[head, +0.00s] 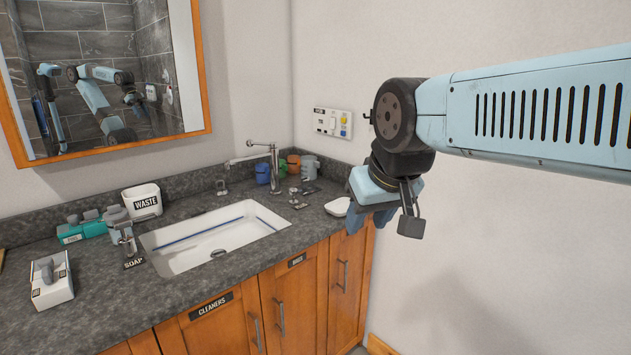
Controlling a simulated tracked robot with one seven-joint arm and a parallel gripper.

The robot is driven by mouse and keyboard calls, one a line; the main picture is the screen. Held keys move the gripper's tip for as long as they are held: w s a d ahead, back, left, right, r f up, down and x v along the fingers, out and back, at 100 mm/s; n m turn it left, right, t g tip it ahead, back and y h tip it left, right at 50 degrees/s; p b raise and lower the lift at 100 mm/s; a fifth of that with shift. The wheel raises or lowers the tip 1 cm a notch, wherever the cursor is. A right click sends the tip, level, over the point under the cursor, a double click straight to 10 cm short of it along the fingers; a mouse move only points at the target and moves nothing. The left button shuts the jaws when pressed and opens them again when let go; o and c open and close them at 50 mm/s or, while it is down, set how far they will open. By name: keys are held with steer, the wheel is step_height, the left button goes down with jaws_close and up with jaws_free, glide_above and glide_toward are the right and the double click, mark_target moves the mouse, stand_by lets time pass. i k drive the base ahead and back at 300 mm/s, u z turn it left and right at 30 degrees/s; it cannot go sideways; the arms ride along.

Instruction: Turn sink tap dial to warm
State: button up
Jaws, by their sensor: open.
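The sink (215,232) is a white rectangular basin set in a dark grey counter. A chrome tap (273,168) stands upright behind its right back corner, with a thin spout reaching left over the basin. Small dark fittings (298,200) sit on the counter right of the tap; I cannot tell which part is the dial or how it is set. My gripper (378,222) hangs from the arm at the right, pointing down beyond the counter's right front corner. It is open and empty, well apart from the tap. Its fingers are partly hidden by the wrist.
Several coloured mugs (262,173) stand behind the tap. A white waste bin (143,200), a soap dispenser (122,236) and a white box (50,281) stand left of the basin. A white dish (338,207) lies near the gripper. A wall panel (332,123) is behind.

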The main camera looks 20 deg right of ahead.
mark_target(306, 180)
steer(key=u, duration=0.2)
steer(key=i, duration=0.9)
steer(key=z, duration=0.1)
